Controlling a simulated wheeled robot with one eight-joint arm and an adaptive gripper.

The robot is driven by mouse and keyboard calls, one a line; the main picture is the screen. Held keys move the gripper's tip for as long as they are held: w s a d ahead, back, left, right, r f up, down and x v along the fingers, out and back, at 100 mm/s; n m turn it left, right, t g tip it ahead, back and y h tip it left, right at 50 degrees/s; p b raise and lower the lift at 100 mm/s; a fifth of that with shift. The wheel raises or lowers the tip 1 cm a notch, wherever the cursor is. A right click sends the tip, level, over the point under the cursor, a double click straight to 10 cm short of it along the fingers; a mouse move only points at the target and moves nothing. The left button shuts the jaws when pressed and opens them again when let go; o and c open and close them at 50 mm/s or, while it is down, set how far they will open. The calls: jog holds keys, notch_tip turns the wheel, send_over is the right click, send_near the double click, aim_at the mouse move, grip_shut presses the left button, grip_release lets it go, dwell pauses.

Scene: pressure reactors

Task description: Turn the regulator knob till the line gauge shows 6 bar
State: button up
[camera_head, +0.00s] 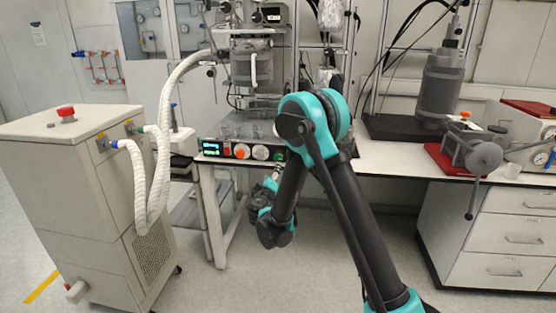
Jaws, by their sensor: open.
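I cannot tell for certain which part is the regulator knob. A black control panel with an orange knob (242,151) and a white round part (261,152) lies on the bench edge just above my gripper, apart from it.
A white cabinet (70,170) with a red button and thick white hoses stands at the left. A reactor (250,65) stands at the back. A grey vessel on a red base (455,163) sits on the right bench (400,165), above white drawers (510,240).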

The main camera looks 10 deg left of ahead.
jog(key=w, duration=1.4)
jog(key=shift+w+d, duration=0.15)
jog(key=shift+d, duration=0.1)
